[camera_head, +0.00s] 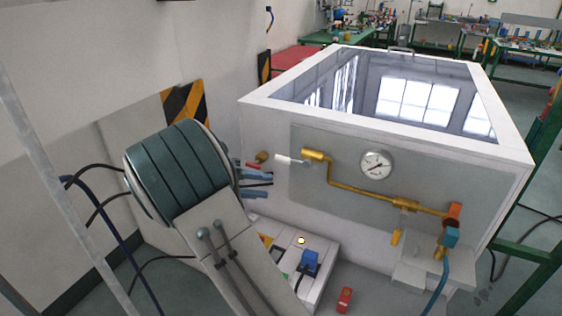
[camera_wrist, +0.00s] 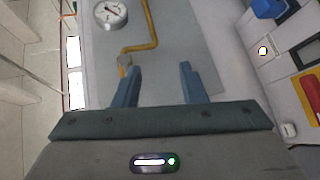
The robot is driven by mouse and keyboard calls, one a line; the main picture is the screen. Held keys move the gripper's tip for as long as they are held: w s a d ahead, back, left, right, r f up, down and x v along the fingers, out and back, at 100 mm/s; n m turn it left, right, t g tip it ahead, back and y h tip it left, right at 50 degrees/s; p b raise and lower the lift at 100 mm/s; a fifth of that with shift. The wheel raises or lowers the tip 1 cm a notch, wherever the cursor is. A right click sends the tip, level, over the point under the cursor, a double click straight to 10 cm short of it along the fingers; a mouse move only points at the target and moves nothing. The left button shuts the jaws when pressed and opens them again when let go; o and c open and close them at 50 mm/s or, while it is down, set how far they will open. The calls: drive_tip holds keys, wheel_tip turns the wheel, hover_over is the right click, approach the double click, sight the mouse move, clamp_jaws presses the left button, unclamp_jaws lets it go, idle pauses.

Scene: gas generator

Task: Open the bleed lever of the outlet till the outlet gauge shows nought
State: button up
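The round white outlet gauge (camera_head: 376,165) sits on the grey panel of the white cabinet; its needle is too small to read surely. It also shows in the wrist view (camera_wrist: 111,13). A brass pipe (camera_head: 365,194) runs below it to a tee with a short brass lever (camera_head: 396,237) hanging down, seemingly the bleed lever. An orange handle (camera_head: 455,210) is at the pipe's right end. My gripper (camera_head: 268,184) is left of the panel, well apart from the levers. In the wrist view its two blue fingers (camera_wrist: 158,85) are spread with nothing between them.
A white cylinder (camera_head: 290,160) sticks out by the upper brass fitting (camera_head: 314,155), near my gripper. A low control box (camera_head: 318,250) with a blue part (camera_head: 310,262) stands below. A teal connector (camera_head: 451,236) with a blue hose is at right. A red block (camera_head: 344,299) lies in front.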

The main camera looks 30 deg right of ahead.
sight(282, 157)
drive_tip(key=w+a+r+m+h, duration=0.1)
drive_tip(key=w+a+h, duration=0.4)
drive_tip(key=w, duration=0.1)
drive_tip(key=shift+t, duration=0.6)
drive_tip(key=d, duration=0.4)
drive_tip(key=s+d+r+p, duration=0.1)
drive_tip(key=d, duration=0.4)
drive_tip(key=s+d, duration=0.1)
drive_tip(key=d, duration=0.3)
drive_tip(key=shift+d+r+p, duration=0.25)
drive_tip(key=shift+r+p, duration=0.1)
drive_tip(key=shift+r, duration=0.05)
drive_tip(key=shift+c, duration=0.4)
clamp_jaws()
